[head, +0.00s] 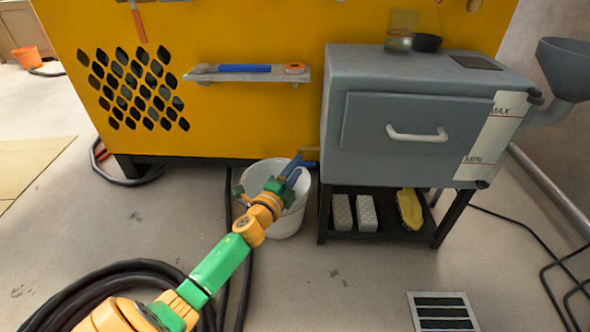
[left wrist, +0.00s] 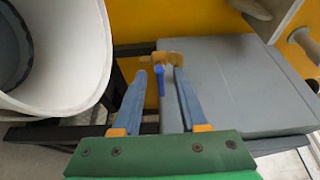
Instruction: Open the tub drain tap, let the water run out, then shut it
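The tub (head: 385,120) is a grey box on a black stand, with a white handle on its front. Its drain tap (head: 311,150) is a small brass fitting low on the tub's left side, with a blue lever that shows in the left wrist view (left wrist: 160,80). My left gripper (head: 304,161) reaches over the white bucket (head: 285,222) to the tap. In the left wrist view it is open (left wrist: 159,73), with the lever between its blue fingertips and gaps on both sides. I see no running water. My right gripper is not in view.
A grey funnel (head: 565,67) is on the tub's right. Blocks and a yellow brush (head: 409,208) lie on the shelf under it. A black hose (head: 95,290) coils on the floor at the lower left. A floor grate (head: 442,312) lies at the front right.

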